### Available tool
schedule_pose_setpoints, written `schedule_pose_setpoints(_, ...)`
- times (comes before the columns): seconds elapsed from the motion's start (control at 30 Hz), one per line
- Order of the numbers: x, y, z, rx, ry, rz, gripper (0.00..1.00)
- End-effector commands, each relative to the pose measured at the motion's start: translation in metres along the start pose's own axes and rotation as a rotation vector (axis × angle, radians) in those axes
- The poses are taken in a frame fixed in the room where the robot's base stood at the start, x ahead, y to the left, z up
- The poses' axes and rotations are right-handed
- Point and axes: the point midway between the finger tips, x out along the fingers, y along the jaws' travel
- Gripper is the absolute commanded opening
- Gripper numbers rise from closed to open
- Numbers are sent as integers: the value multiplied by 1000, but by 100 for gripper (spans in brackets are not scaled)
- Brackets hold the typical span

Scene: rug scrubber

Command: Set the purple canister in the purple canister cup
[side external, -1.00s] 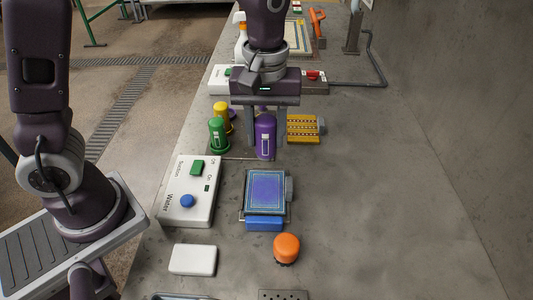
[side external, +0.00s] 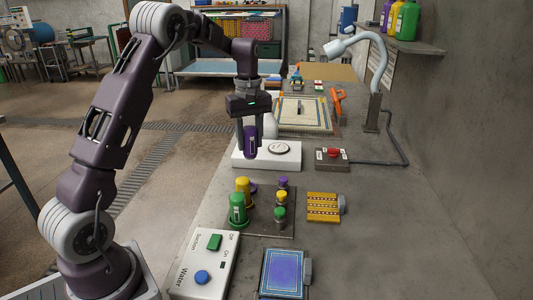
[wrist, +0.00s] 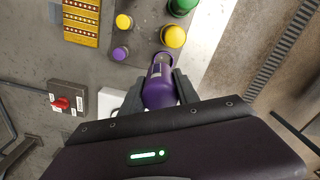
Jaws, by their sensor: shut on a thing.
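My gripper (side external: 250,150) is shut on the purple canister (side external: 250,140) and holds it upright in the air, in line with the white box in the side view. In the wrist view the canister (wrist: 159,88) sits between both fingers. A dark plate (side external: 262,222) holds a green canister (side external: 237,210) and a yellow canister (side external: 242,188). A purple piece (side external: 254,187), which looks like the purple canister cup, shows partly behind the yellow canister. It is apart from the held canister.
Small purple (side external: 283,182), yellow (side external: 282,196) and green (side external: 280,214) knobs stand on the plate's right side. A yellow block (side external: 323,207) is at right.

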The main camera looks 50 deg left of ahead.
Motion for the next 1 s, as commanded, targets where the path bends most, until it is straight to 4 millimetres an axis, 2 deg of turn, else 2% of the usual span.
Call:
schedule_pose_setpoints(0.1,1,-8,-22,-32,1,1,1)
schedule_pose_setpoints(0.4,53,-7,-18,-26,-1,-2,1)
schedule_pose_setpoints(0.57,68,-6,-17,-25,-1,-1,1)
schedule_pose_setpoints(0.8,100,-7,-17,-26,-1,-2,1)
schedule_pose_setpoints(1.0,116,-6,-17,-25,0,0,1)
